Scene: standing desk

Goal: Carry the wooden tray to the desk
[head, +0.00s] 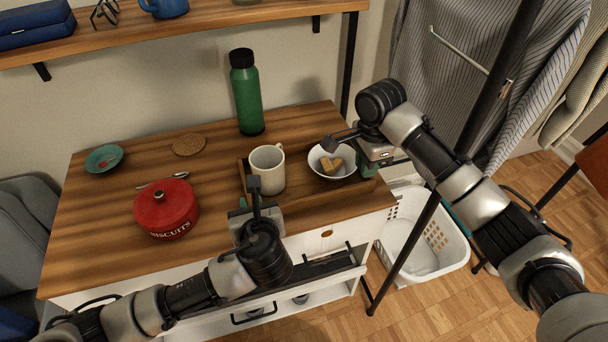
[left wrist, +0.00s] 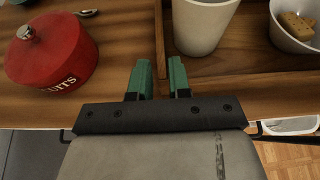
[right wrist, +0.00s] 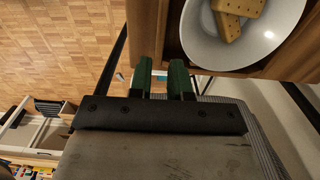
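The wooden tray (head: 302,186) lies on the wooden cabinet top, holding a cream mug (head: 267,170) and a white bowl (head: 345,172) with biscuits (head: 331,165). My left gripper (head: 243,205) is at the tray's near left corner. In the left wrist view its green fingers (left wrist: 158,80) stand apart, with the end of the tray's left wall (left wrist: 159,38) in line with the gap. My right gripper (head: 367,172) is at the tray's right end. In the right wrist view its fingers (right wrist: 161,80) are apart, the tray's wall (right wrist: 163,38) just ahead of the gap. Contact is unclear.
A red biscuit tin (head: 166,210), a spoon, a teal dish (head: 104,158), a cork coaster (head: 189,145) and a green bottle (head: 246,92) stand on the cabinet top (head: 100,230). A white laundry basket (head: 422,240) and a black rack post are at the right.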

